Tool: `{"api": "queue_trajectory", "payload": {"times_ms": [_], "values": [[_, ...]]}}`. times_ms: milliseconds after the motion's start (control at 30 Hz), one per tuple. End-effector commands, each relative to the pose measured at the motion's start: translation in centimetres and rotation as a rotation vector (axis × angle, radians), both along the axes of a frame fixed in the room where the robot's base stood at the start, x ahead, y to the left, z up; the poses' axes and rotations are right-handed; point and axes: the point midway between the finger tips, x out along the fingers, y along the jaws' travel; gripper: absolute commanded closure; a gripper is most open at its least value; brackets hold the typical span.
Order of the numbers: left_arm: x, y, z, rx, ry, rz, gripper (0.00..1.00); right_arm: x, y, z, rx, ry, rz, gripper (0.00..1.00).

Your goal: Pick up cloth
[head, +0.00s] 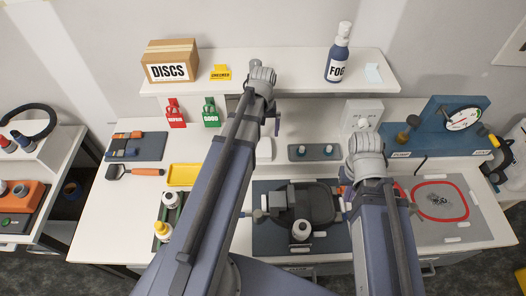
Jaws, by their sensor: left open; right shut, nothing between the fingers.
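A small pale blue folded piece that looks like the cloth (373,73) lies on the right end of the white shelf (300,82), beside the dark FOG bottle (338,55). My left arm reaches up over the bench to the shelf, and its elbow is well left of the cloth. My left gripper (260,210) is open, low over the dark mat at the bench middle and partly hidden by the arm. My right gripper (343,203) is shut and empty at the mat's right side, largely hidden by its arm. Both grippers are apart from the cloth.
A DISCS box (171,62) and yellow sign (221,72) stand on the shelf's left. A black round device (310,204) and white bottle (301,230) occupy the middle mat. A gauge (463,119) stands right. A yellow tray (184,174) lies left.

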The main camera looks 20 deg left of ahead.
Motion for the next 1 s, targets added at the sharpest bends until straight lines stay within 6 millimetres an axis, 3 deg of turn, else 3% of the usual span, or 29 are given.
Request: {"api": "queue_trajectory", "payload": {"times_ms": [167, 600, 900, 1000], "values": [[0.0, 0.0, -0.8, 0.000, 0.000, 0.000, 0.00, 0.0, 0.0, -0.9, 0.000, 0.000, 0.001, 1.00], [0.0, 0.0, -6.2, 0.000, 0.000, 0.000, 0.00, 0.0, 0.0, -6.2, -0.002, 0.001, 0.011, 1.00], [0.0, 0.0, -6.1, 0.000, 0.000, 0.000, 0.00, 0.0, 0.0, -6.1, -0.002, 0.001, 0.013, 1.00], [0.0, 0.0, -6.1, 0.000, 0.000, 0.000, 0.10, 0.0, 0.0, -6.1, -0.002, 0.001, 0.013, 1.00]]}}
